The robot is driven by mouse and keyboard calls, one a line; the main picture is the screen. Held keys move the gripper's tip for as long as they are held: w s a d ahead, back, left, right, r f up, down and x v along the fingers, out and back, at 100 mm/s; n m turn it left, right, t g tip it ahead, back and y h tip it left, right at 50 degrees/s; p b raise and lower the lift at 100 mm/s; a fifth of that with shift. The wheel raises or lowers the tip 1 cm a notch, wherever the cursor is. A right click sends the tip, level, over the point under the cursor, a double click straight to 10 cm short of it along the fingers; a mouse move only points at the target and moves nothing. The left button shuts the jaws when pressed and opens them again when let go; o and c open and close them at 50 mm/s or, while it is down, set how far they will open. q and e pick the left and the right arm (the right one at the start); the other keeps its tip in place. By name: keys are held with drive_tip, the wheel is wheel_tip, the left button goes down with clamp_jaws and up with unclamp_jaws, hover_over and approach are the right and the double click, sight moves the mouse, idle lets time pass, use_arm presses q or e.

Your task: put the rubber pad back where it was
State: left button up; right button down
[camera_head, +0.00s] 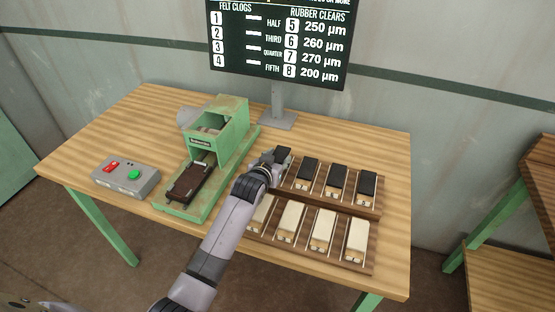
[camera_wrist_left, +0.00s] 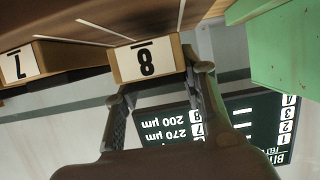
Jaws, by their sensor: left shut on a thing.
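The rubber pad numbered 8 (camera_wrist_left: 150,60) is a wooden block with a white number label, between the fingers of my left gripper (camera_wrist_left: 160,88) in the left wrist view. In the head view my left gripper (camera_head: 272,160) is at the left end of the back rack (camera_head: 328,201), shut on this dark-topped pad (camera_head: 283,154), which it partly hides. The other black rubber pads (camera_head: 337,180) stand in a row to its right. Pad 7 (camera_wrist_left: 18,63) is beside pad 8 in the wrist view. I cannot tell whether the held pad touches the rack. My right gripper is not in view.
A green machine (camera_head: 232,113) with a dark brown block (camera_head: 190,183) stands left of the racks. A grey control box (camera_head: 125,177) is farther left. Cream felt pads (camera_head: 322,230) fill the front rack. A sign (camera_head: 278,40) stands behind. The table's right end is clear.

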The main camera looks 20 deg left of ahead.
use_arm(q)
drive_tip(key=shift+f, duration=0.15)
drive_tip(key=shift+s+f+b, duration=0.2)
drive_tip(key=shift+f+b, duration=0.1)
drive_tip(key=shift+f, duration=0.35)
drive_tip(key=o, duration=1.4)
drive_tip(key=shift+s+d+f, duration=0.1)
drive_tip(key=shift+f, duration=0.15)
drive_tip(key=shift+c, duration=0.2)
drive_tip(key=shift+r, duration=0.3)
drive_tip(key=v, duration=0.6)
drive_tip(key=r+v, duration=0.1)
drive_tip(key=v, duration=0.5)
drive_tip(key=shift+w, duration=0.2)
